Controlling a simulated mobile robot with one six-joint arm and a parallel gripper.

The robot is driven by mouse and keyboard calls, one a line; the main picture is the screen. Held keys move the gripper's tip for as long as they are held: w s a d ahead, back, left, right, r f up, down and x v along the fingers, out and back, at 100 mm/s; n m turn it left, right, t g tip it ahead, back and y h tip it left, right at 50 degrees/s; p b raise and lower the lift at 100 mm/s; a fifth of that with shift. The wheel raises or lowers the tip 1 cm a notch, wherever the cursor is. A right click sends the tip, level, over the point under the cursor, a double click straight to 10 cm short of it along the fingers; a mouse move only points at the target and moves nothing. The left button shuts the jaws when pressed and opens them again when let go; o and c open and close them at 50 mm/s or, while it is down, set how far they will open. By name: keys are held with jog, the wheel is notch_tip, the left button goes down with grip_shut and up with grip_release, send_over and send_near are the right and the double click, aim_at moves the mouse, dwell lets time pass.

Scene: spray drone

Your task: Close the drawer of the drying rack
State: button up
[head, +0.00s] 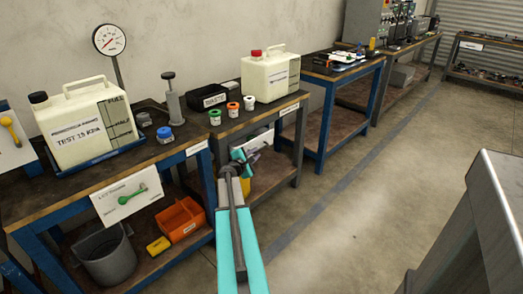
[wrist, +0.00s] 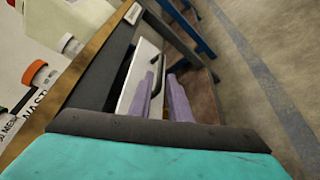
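A white panel with a dark bar handle, which looks like the drawer front (wrist: 136,82), shows in the wrist view under the bench edge. Its dark handle (wrist: 158,72) stands close to the left purple finger; I cannot tell whether they touch. In the head view a white panel (head: 263,140) shows below the bench top, partly hidden behind my gripper (head: 242,160). In the wrist view my gripper (wrist: 167,95) has its two purple fingers apart with a narrow gap and nothing clearly held. How far the drawer is pulled out cannot be told.
An orange bin (head: 181,218) and a grey bucket (head: 107,256) sit on the lower shelf. Floor (head: 370,200) to the right is clear up to a grey metal edge.

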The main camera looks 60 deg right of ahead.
aim_at(261, 149)
jog(key=shift+x, duration=3.8)
grip_shut()
